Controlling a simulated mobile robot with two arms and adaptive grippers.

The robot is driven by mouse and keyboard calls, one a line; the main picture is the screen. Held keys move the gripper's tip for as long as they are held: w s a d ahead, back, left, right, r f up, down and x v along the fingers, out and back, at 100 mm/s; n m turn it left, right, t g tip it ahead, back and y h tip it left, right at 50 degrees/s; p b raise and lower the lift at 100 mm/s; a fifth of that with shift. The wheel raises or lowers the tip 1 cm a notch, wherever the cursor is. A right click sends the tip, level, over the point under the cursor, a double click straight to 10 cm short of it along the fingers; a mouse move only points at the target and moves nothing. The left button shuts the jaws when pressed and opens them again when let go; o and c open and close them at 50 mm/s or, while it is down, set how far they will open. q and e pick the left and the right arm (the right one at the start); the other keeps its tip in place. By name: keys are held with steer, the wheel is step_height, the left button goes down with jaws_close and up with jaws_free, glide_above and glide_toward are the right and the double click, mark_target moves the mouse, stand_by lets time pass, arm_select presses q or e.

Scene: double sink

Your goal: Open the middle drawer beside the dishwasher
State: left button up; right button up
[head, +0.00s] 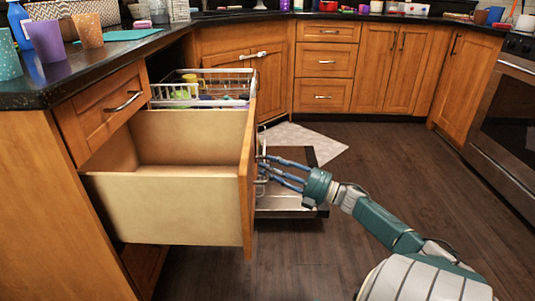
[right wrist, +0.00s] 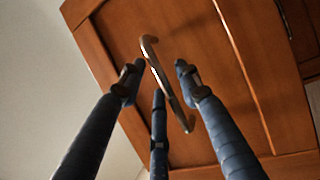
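The middle drawer (head: 170,200) beside the dishwasher is pulled far out in the head view, and its pale wooden box looks empty. Its wooden front (head: 248,180) is seen almost edge-on. My right gripper (head: 264,168) is at the outer side of this front. In the right wrist view, the metal bar handle (right wrist: 165,80) lies between my three blue fingers (right wrist: 160,82), which are spread apart. Firm contact with the handle cannot be made out. The dishwasher's wire rack (head: 215,88) with dishes shows behind the drawer. My left gripper is not in view.
The dishwasher door (head: 290,208) is lowered behind the drawer front and my fingers. A closed top drawer (head: 105,105) sits above the open one. The black counter (head: 80,75) holds several cups. Dark wooden floor (head: 420,165) lies clear to the right, before the oven (head: 505,120).

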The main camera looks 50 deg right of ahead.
steer(key=v, duration=1.1)
steer(key=shift+a, duration=0.1)
